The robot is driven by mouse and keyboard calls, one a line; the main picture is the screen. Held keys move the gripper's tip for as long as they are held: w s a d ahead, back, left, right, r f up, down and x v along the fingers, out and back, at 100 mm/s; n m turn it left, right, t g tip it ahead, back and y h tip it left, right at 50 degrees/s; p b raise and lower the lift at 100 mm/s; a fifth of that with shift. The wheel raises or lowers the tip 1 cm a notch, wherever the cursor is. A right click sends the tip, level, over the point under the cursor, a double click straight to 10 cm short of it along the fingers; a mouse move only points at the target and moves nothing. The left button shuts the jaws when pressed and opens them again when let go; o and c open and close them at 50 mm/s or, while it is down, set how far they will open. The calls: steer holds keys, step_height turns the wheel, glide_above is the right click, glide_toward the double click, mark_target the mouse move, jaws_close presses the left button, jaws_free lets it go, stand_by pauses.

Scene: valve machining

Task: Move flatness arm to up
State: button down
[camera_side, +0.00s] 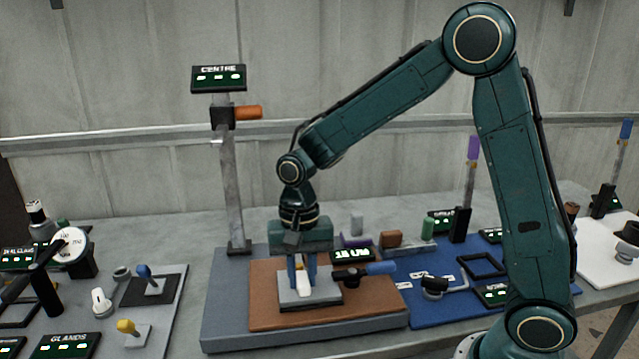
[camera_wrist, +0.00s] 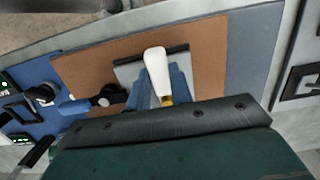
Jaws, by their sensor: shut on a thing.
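My gripper (camera_side: 301,279) points down over a brown pad, its blue fingers either side of a white rounded part (camera_side: 304,286). The wrist view shows this white part (camera_wrist: 156,70) between the fingers, with a bit of yellow at its lower end. It is over a grey block (camera_side: 310,298); whether it touches the block is unclear. No label naming the flatness arm is readable. A grey post (camera_side: 231,180) at the back left carries a black clamp with an orange handle (camera_side: 248,112), pointing right. A blue-handled lever (camera_side: 380,268) lies roughly level beside the grey block.
The brown pad (camera_side: 265,305) lies on a grey base (camera_side: 225,310). A blue mat (camera_side: 428,310) with parts and small displays is at right. A grey board at left holds a dial gauge (camera_side: 72,243) and knobs. A sign reading CENTRE (camera_side: 219,78) tops the post.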

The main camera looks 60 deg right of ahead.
mark_target(300, 271)
steer(key=shift+w+d+r+g+y, duration=0.15)
steer(key=shift+r+g+y, duration=0.15)
steer(key=shift+r, duration=0.15)
steer(key=shift+w+d+r+g+y, duration=0.2)
steer(key=shift+r+g+y, duration=0.1)
steer(key=shift+r, duration=0.15)
steer(key=shift+w+d+r+g+y, duration=0.15)
steer(key=shift+r+g+y, duration=0.15)
steer(key=shift+r, duration=0.15)
steer(key=shift+w+d+r+g+y, duration=0.25)
steer(key=shift+r+g+y, duration=0.15)
steer(key=shift+r, duration=0.05)
steer(key=shift+w+d+r+g+y, duration=0.2)
steer(key=shift+d+r+g+y, duration=0.05)
steer(key=shift+r+g+y, duration=0.15)
steer(key=shift+w+r, duration=0.1)
steer(key=shift+r, duration=0.05)
steer(key=c, duration=1.2)
jaws_free()
steer(key=shift+c, duration=0.2)
steer(key=shift+a, duration=0.1)
